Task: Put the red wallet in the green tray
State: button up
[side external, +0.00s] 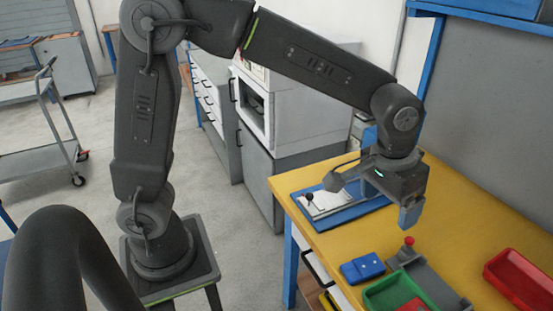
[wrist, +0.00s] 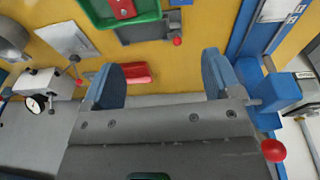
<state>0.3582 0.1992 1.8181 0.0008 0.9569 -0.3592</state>
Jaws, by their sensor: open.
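The green tray (side external: 384,288) sits on the yellow table at the bottom of the side view, partly cut off. It also shows at the top edge of the wrist view (wrist: 149,17). A flat red piece, which looks like the red wallet (side external: 412,305), lies inside the tray. The wallet also shows in the wrist view (wrist: 122,8), with small pale dots on it. My gripper (side external: 409,214) is above the table, behind the tray and apart from it. In the wrist view its blue fingers (wrist: 160,80) are spread with nothing held between them.
A blue case (side external: 362,268) lies beside the green tray. A grey fixture with a red knob (side external: 409,241) stands behind it. A red tray (side external: 520,278) is at the right, near the grey panel. A blue-framed fixture (side external: 345,208) occupies the table's far left.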

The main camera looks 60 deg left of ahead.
jog(key=s+a+r+t, duration=0.2)
jog(key=s+a, duration=0.5)
jog(key=s, duration=0.1)
jog(key=s+a+r+t, duration=0.1)
jog(key=s+a+r, duration=0.1)
jog(key=s+a, duration=0.5)
jog(key=shift+s+a+r+t+y, duration=0.3)
jog(key=shift+s+t, duration=0.1)
jog(key=shift+s, duration=0.8)
jog(key=shift+d, duration=0.1)
